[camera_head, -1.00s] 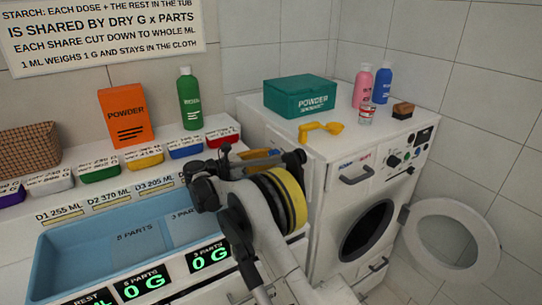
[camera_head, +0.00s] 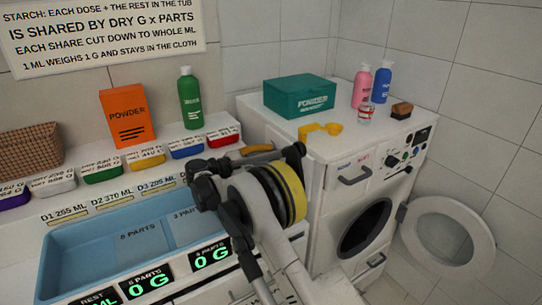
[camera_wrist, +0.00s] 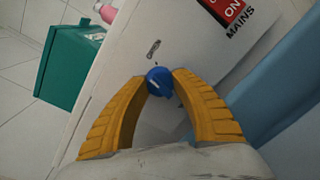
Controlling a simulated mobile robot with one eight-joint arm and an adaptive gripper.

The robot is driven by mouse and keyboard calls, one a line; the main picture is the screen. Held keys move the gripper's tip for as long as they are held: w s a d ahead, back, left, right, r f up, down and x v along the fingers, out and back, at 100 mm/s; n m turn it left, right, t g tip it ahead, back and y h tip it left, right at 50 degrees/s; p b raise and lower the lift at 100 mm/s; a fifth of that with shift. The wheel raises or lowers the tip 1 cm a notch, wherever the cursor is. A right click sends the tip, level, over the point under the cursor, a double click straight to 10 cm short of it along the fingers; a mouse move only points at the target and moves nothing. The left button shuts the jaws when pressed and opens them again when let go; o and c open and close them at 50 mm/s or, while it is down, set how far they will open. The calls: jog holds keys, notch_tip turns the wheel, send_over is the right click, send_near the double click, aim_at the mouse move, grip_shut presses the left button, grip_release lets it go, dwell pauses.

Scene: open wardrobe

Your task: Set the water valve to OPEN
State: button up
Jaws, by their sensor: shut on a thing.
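The water valve looks to be a blue round knob (camera_wrist: 160,82) with a pale pointer mark, in the wrist view. My gripper (camera_wrist: 159,79) has its two yellow ribbed fingers closed around the knob, one fingertip on each side. A small grey mark (camera_wrist: 153,48) lies on the pale panel just above the knob; I cannot read it. In the head view my wrist and arm cover the knob, and only part of a yellow finger (camera_head: 257,149) shows behind them.
A red ON switch marked MAINS (camera_wrist: 228,10) is near the knob. A blue tub (camera_head: 120,240) is to the left of my arm. A teal powder box (camera_head: 300,96), yellow scoop (camera_head: 320,130) and bottles stand on the washer (camera_head: 350,190), whose round door (camera_head: 447,230) hangs open.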

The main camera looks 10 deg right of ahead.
jog(key=shift+r+m, duration=0.1)
jog(key=shift+m, duration=0.4)
jog(key=o, duration=1.2)
jog(key=v, duration=1.2)
